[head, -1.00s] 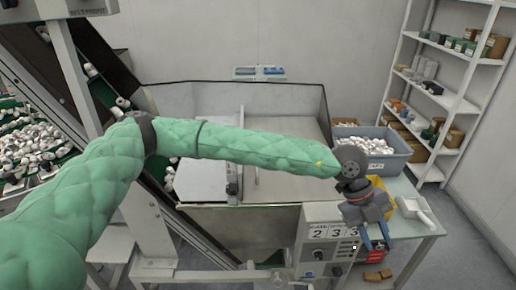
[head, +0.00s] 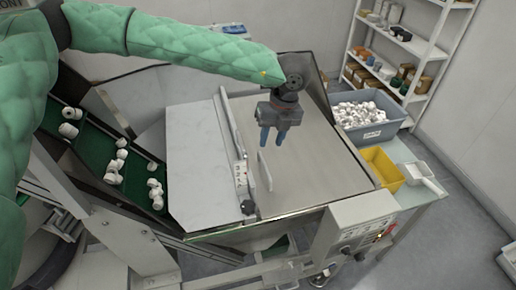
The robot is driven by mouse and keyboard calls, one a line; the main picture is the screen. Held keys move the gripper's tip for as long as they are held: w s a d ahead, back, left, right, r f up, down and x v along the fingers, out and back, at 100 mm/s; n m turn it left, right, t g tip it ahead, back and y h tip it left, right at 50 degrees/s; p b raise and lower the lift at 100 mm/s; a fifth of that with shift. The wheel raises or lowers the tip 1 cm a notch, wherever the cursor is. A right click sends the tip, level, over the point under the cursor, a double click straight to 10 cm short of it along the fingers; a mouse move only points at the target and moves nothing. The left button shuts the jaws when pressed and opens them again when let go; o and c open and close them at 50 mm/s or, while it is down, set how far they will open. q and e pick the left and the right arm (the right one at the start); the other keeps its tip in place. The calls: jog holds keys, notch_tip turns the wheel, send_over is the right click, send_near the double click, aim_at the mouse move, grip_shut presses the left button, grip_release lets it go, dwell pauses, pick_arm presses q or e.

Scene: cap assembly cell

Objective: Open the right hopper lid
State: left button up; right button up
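The hopper has two flat lids. The right hopper lid (head: 310,165) is a smooth grey-beige panel that lies closed. A thin upright plate-like handle (head: 264,171) stands near its left edge. The left lid (head: 195,160) is a paler panel, also lying flat. My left gripper (head: 273,143) hangs over the right lid with its blue fingers pointing down. The fingers are slightly apart with nothing seen between them. They appear just above and behind the handle, not visibly touching it. My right gripper is out of view.
A dark-edged hopper wall (head: 318,82) rises behind the lid. A blue-grey bin of white caps (head: 388,133), a yellow tray (head: 381,168) and a white scoop (head: 427,180) stand to the right. A control box (head: 352,222) sits at the front. A green conveyor (head: 100,155) runs at left.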

aim_at(264, 163)
pick_arm(q)
jog(key=f, duration=0.2)
jog(key=a+f, duration=0.1)
jog(key=f, duration=0.4)
jog(key=shift+s+a+f, duration=0.1)
jog(key=shift+a+f, duration=0.15)
jog(key=shift+f, duration=0.1)
grip_shut()
